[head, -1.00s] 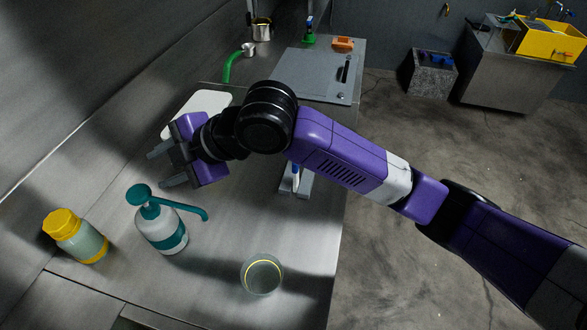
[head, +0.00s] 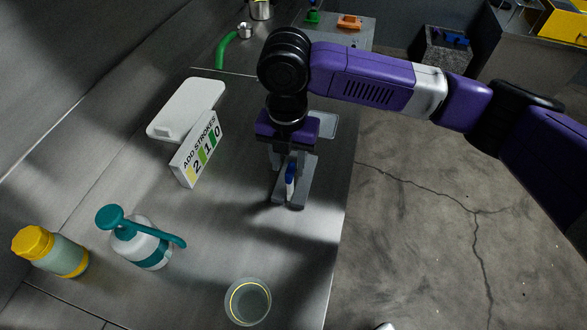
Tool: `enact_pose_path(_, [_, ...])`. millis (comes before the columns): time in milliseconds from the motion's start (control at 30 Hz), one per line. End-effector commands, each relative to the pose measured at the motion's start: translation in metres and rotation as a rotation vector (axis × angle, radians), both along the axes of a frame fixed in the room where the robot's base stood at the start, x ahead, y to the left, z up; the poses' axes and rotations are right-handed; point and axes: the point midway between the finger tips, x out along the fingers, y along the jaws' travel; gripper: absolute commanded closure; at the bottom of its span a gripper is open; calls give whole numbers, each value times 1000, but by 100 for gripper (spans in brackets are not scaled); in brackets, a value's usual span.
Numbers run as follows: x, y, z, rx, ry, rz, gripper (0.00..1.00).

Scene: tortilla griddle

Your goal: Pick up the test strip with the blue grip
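The test strip with the blue grip (head: 291,174) shows in the head view near the right side of the steel counter, with a pale part below the blue. Grey upright pieces stand close around it. My gripper (head: 288,180) hangs above the strip, pointing down. Its fingers look apart, one on each side of the blue grip. I cannot tell whether either finger touches it. The fingertips are hard to tell from the grey pieces there.
A sign reading "ADD STROKES 2 1 0" (head: 199,150) and a white board (head: 186,107) are to the left. A teal-topped pump bottle (head: 143,244), a yellow-capped bottle (head: 57,252) and a glass (head: 247,302) stand nearer. The counter (head: 215,225) between is clear.

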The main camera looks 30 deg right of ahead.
Motion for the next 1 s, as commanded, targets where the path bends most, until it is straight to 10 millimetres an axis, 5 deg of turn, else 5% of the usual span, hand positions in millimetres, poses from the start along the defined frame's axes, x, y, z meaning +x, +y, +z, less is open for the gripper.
enact_pose_path(700, [-5, 0, -73, 1, 0, -1, 60])
enact_pose_path(1000, [-5, 0, -78, 1, -1, -1, 62])
